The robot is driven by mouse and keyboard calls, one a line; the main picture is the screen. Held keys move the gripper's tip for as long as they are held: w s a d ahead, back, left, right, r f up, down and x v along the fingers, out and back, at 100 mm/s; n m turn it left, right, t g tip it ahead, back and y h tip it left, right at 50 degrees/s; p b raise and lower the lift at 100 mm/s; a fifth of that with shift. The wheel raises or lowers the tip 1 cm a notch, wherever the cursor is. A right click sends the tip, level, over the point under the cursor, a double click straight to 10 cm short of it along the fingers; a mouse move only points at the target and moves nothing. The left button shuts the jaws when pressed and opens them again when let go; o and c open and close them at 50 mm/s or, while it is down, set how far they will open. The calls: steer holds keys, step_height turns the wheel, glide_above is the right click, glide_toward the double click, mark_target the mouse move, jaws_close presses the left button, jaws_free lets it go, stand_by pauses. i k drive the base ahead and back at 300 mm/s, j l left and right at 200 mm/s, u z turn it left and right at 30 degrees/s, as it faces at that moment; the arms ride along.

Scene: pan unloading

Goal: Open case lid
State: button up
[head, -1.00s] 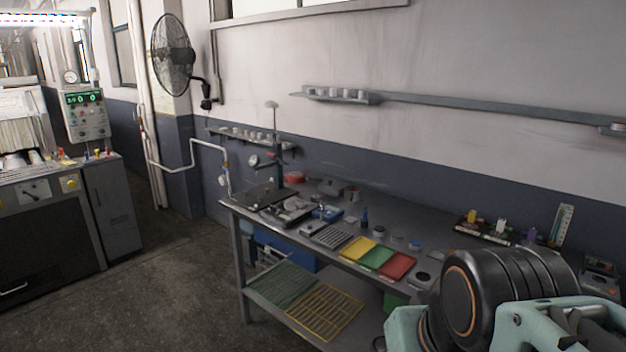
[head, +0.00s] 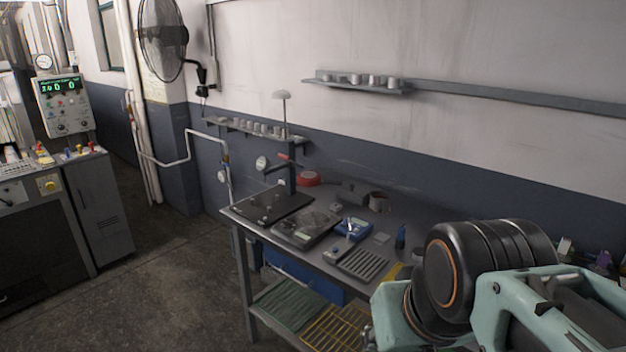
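I cannot tell for sure which object is the case. A flat dark case-like box (head: 266,206) lies at the left end of the workbench. A dark grey unit with a round pan (head: 306,227) sits to its right. A small blue box (head: 353,229) stands farther right, with a pale piece on top. I cannot tell whether any of them has its lid shut. Only dark and teal links of my arm show at the lower right, hiding the right part of the bench. My gripper's fingers are not in view.
The workbench (head: 243,223) stands along the wall. A blue drawer unit (head: 300,268) hangs below. A control cabinet (head: 104,205) stands left. Floor between is clear.

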mark_target(359, 192)
steer(key=i+j, duration=0.2)
steer(key=i, duration=0.3)
steer(key=i+j, duration=0.2)
steer(key=i, duration=0.35)
steer(key=j+u, duration=0.05)
